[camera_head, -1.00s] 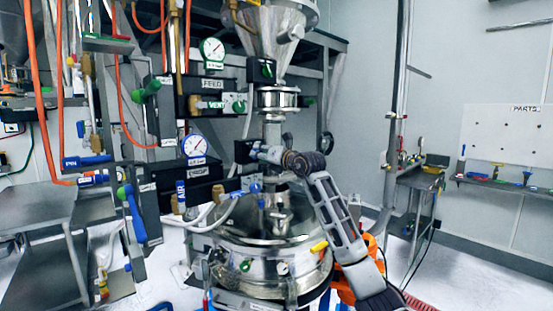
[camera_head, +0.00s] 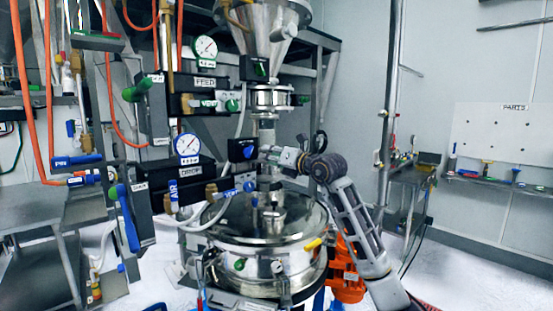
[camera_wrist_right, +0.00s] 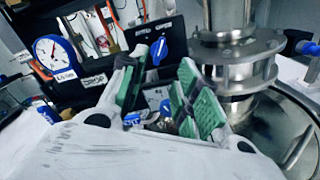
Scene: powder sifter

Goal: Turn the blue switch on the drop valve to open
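The blue switch (camera_head: 249,152) is a blue knob on a black box (camera_head: 236,143) right of the DROP gauge. In the right wrist view the blue knob (camera_wrist_right: 159,52) shows beyond the fingers, with its grip bar roughly upright. My right gripper (camera_head: 268,153) is just right of the switch in the head view. In the wrist view my right gripper (camera_wrist_right: 166,88) is open, its green pads apart with nothing held between them. It appears clear of the knob. The lettering above the knob is too blurred to read. My left gripper is not in view.
The DROP gauge (camera_head: 187,145), the AIR valve (camera_head: 249,186) and the VENT knob (camera_head: 233,105) crowd the panel. Open floor lies at the right.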

